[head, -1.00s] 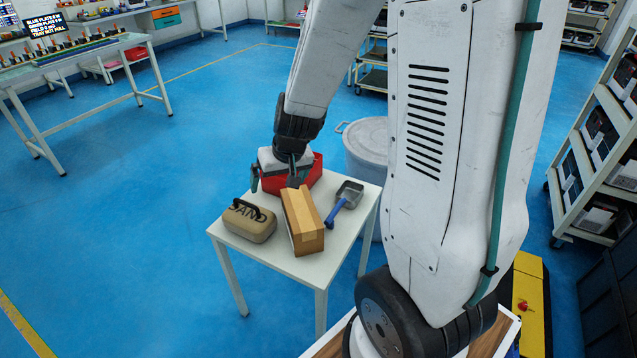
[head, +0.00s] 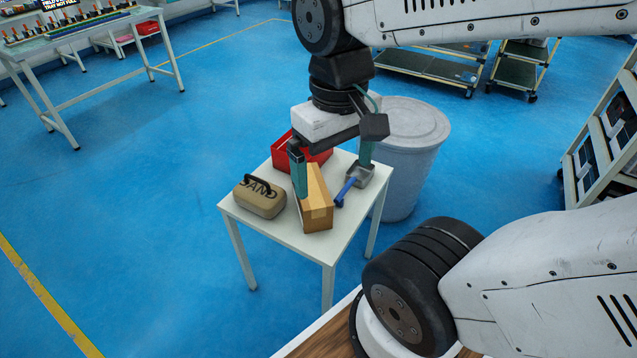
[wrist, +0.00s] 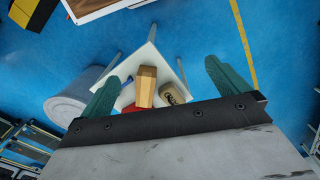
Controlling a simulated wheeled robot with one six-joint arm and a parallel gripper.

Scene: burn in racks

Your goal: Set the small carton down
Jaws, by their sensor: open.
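The small carton (head: 317,208) is a brown cardboard box resting on the small white table (head: 285,232), near its front right part. It also shows in the wrist view (wrist: 146,88). My gripper (head: 330,180) is above the table with its fingers spread wide and nothing held between them. In the head view one finger overlaps the carton's left side and the other overlaps the dustpan. In the wrist view the carton lies between the two fingers (wrist: 170,82), apart from both.
A tan sand bag (head: 259,198) sits left of the carton. A red bin (head: 290,152) is behind, and a dustpan with blue handle (head: 346,191) is to the right. A large grey barrel (head: 412,150) stands behind the table. Blue floor left of the table is clear.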

